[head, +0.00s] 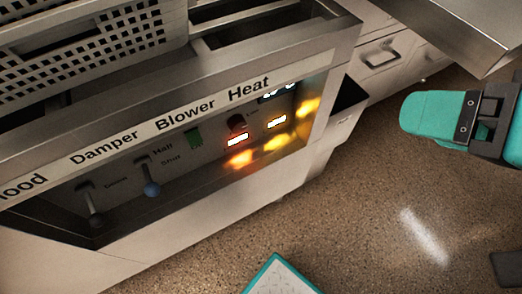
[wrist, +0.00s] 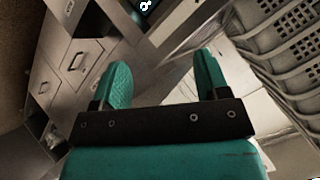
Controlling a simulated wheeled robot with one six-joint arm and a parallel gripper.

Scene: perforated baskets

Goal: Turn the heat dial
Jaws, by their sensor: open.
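The control panel (head: 170,165) sits recessed in the front of a grey machine on the left of the head view, under the labels Damper, Blower and Heat. A small dark red knob (head: 237,122), which looks like the heat dial, is below the Heat label. Lit readouts and an orange glow lie below and right of it. My gripper (head: 408,115) is at the right of the head view, well apart from the panel, pointing left toward it. In the wrist view its two teal fingers (wrist: 163,78) are spread, with nothing between them. The knob cannot be made out there.
A green switch (head: 194,138) and two levers, one blue-tipped (head: 151,188) and one dark (head: 96,220), are left of the knob. Perforated baskets (head: 70,45) sit on top. White drawers (head: 390,55) stand behind. Open speckled floor lies between machine and gripper.

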